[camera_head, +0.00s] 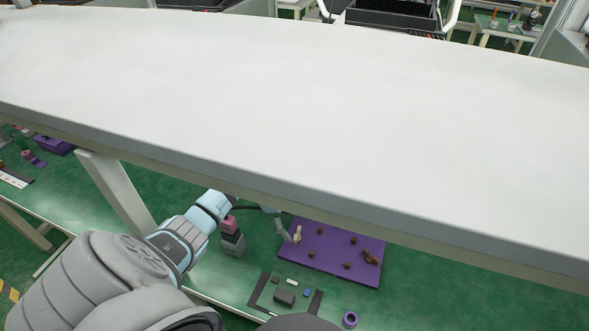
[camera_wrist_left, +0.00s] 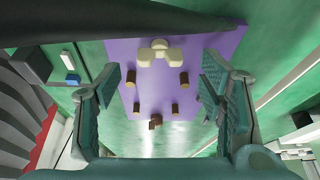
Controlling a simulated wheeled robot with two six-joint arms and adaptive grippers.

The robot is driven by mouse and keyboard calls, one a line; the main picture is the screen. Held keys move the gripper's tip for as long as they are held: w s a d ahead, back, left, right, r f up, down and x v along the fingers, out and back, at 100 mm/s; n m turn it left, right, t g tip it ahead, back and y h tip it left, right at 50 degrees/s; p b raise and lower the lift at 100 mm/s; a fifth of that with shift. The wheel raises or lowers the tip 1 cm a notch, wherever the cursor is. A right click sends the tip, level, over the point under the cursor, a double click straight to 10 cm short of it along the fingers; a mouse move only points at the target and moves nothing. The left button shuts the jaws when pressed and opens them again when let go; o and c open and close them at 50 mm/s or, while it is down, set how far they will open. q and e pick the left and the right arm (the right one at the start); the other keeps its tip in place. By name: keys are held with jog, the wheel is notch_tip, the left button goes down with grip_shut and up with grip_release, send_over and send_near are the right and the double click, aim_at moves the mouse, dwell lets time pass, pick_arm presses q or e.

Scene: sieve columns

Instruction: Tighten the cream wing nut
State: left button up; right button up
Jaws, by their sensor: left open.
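The cream wing nut (camera_head: 298,234) is near the left edge of a purple board (camera_head: 325,266) on the green lower surface. In the left wrist view the wing nut (camera_wrist_left: 160,54) has two pale wings and a round knob, at the far part of the board (camera_wrist_left: 205,48). My left gripper (camera_head: 286,231) reaches in under the white tabletop, close to the wing nut. In the left wrist view its fingers (camera_wrist_left: 166,82) are wide apart with nothing between them; the nut shows beyond them. My right gripper is not in view.
Several brown pegs (camera_wrist_left: 186,78) stand on the board. A brown piece (camera_head: 370,257) is at its right side. A dark tray (camera_head: 262,287) with small blocks, a purple ring (camera_head: 350,319) and a pink-and-grey stack (camera_head: 231,240) are nearby. The bare white tabletop (camera_head: 300,100) overhangs.

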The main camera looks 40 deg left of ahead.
pick_arm(q)
jog(key=v, duration=0.8)
jog(key=shift+a+r, duration=0.2)
jog(key=shift+r, duration=0.1)
